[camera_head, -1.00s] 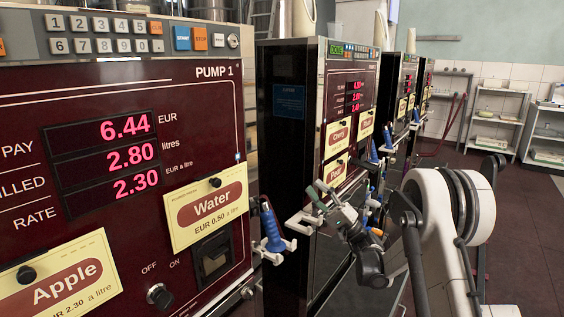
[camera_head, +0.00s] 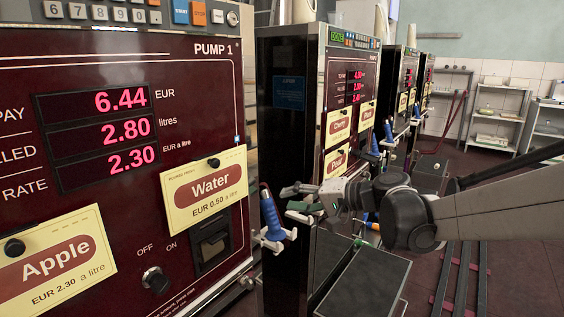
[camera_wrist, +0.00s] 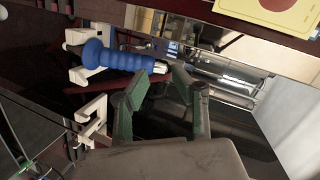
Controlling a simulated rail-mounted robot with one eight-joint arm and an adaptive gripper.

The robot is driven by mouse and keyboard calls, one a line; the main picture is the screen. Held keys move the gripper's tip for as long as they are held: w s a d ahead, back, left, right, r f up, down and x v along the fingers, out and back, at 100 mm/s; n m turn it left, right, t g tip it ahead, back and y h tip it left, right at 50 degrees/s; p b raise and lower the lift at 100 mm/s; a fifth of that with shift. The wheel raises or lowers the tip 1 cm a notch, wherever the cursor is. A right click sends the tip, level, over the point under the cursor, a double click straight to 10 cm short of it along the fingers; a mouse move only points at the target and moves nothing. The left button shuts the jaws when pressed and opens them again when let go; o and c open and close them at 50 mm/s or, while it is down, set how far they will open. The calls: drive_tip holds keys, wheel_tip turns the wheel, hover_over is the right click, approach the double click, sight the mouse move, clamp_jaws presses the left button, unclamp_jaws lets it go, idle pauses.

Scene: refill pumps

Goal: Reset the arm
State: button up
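My gripper (camera_head: 292,199) points left beside pump 1 (camera_head: 120,120), just right of the blue nozzle (camera_head: 271,216) in its white holder. Its fingers are apart with nothing between them, as the wrist view also shows (camera_wrist: 162,76). In the wrist view the blue nozzle (camera_wrist: 112,57) lies beyond the fingertips, still in its white bracket (camera_wrist: 84,42). Pump 1 reads 6.44 EUR, 2.80 litres and 2.30 EUR a litre. My arm reaches in from the right edge in the head view.
A second pump (camera_head: 345,110) stands close behind my gripper, its display reading DONE. More pumps (camera_head: 400,85) stand farther back. A grey box-like surface (camera_head: 365,285) lies below my gripper. Shelves (camera_head: 497,118) stand at the back right. The floor at right shows dark rails (camera_head: 462,280).

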drive_tip(key=s+d+f+n+h+b, duration=0.1)
drive_tip(key=s+d+f+h, duration=0.4)
drive_tip(key=s, duration=0.4)
drive_tip(key=s+d+f+h+b, duration=0.2)
drive_tip(key=s+d+f+h, duration=0.15)
drive_tip(key=s+d, duration=0.45)
drive_tip(key=s+d+f+n+h+b, duration=0.1)
drive_tip(key=s+d+f+h, duration=0.35)
drive_tip(key=s, duration=0.65)
wheel_tip(320, 180, up, 17)
drive_tip(key=p, duration=1.8)
drive_tip(key=shift+s+r, duration=0.15)
drive_tip(key=shift+s, duration=0.05)
